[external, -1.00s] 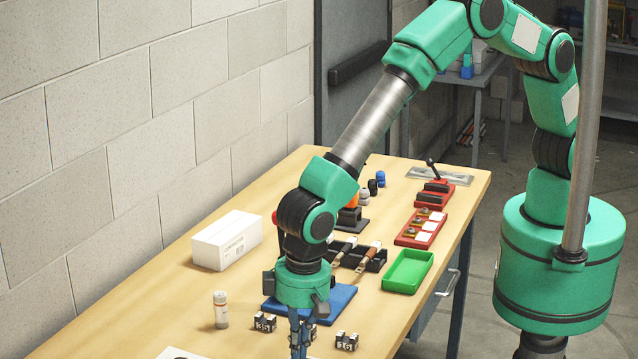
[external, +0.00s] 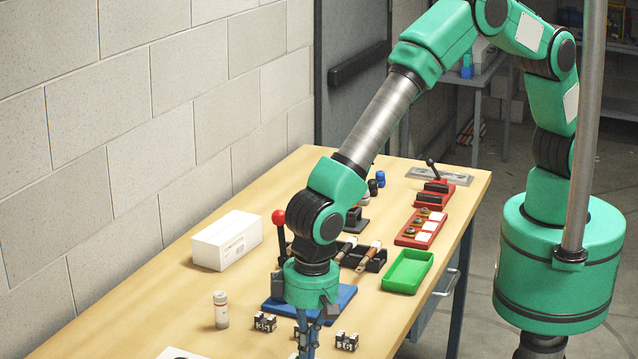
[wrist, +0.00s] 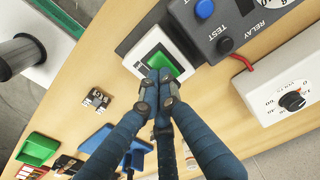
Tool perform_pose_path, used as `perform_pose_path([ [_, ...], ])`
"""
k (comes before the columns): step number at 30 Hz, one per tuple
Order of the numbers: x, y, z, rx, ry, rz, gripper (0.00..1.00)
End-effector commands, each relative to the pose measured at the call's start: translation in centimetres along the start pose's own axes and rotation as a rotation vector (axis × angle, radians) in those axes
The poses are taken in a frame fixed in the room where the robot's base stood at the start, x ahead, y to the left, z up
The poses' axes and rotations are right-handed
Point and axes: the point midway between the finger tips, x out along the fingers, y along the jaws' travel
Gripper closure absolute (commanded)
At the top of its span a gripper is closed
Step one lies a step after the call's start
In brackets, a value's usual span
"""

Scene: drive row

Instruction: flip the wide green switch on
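The wide green switch (wrist: 170,68) shows in the wrist view, set in a white frame (wrist: 136,60) on a dark base. My gripper (wrist: 159,76) has its blue fingers drawn together, with nothing seen between them. The fingertips overlap the lower left part of the green switch in the wrist view. I cannot tell whether they touch it, nor how the switch is tilted. In the external view my gripper (external: 306,346) points down at the bottom edge, its tips cut off. I cannot make out the green switch there.
Beside the switch stand a grey relay box (wrist: 228,28) with a blue button and a white box (wrist: 270,76) with a black knob. A red-knobbed lever (external: 279,217) rises close to my wrist. A white carton (external: 228,241), a bottle (external: 220,310) and a green tray (external: 407,271) stand on the table.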

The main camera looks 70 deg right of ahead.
Motion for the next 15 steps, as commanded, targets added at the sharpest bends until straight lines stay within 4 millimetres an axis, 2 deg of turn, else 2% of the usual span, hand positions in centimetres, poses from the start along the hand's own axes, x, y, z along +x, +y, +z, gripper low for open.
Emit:
perform_pose_path([
  [8, -1.4, 0.0, 0.0, 0.0, 0.001, -0.001, 1.0],
  [15, -4.7, 0.0, 0.3, 0.0, 0.001, -0.001, 1.0],
])
